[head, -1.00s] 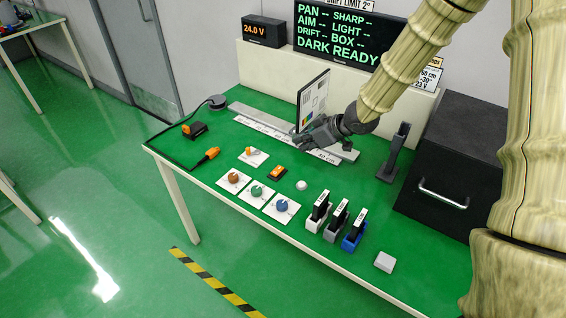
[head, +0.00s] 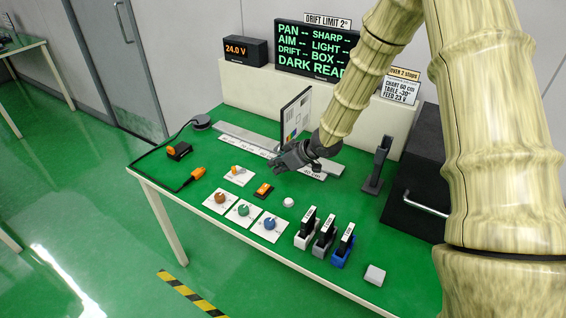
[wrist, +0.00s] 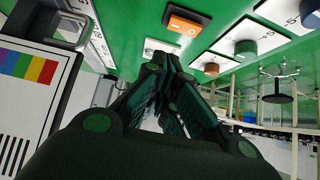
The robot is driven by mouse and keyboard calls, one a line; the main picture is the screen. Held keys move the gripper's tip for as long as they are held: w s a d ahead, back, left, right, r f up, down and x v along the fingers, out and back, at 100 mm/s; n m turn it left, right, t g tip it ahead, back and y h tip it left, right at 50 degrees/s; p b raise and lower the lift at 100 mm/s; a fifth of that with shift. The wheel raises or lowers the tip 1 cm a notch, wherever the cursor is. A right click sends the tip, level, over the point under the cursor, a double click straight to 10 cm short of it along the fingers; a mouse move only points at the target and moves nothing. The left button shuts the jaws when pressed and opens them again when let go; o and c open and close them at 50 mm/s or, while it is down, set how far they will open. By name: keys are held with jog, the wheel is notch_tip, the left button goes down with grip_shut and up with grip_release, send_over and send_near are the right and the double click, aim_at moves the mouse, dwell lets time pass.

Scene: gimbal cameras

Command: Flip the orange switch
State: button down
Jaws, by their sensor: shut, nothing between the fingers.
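The orange rocker switch (head: 263,190) sits in a black housing on the green table, between a white plate with a small orange-tipped part and a white round button. It also shows at the top of the wrist view (wrist: 187,22), with a light mark on its orange face. My gripper (head: 275,168) is above the table, just behind the switch and slightly to its right, apart from it. In the wrist view my gripper's fingers (wrist: 165,62) meet at their tips and hold nothing. I cannot tell which way the rocker is tilted.
Brown, green and blue knobs (head: 243,211) stand in front of the switch. The white button (head: 288,202) and several cartridges in holders (head: 323,240) are to the right. A chart panel (head: 296,114) stands on a rail behind my gripper. An orange connector (head: 197,173) lies left.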

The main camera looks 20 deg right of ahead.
jog(key=p, duration=0.1)
send_over(264, 189)
jog(key=d, duration=0.3)
jog(key=f, duration=0.5)
jog(key=shift+w+a, duration=0.1)
jog(key=shift+w, duration=0.25)
jog(key=shift+f, duration=0.8)
jog(key=shift+f, duration=0.1)
jog(key=shift+w+f, duration=0.1)
jog(key=shift+f, duration=0.2)
jog(key=shift+r, duration=0.1)
jog(key=shift+s+a+r+p, duration=0.3)
jog(key=shift+s+a, duration=0.15)
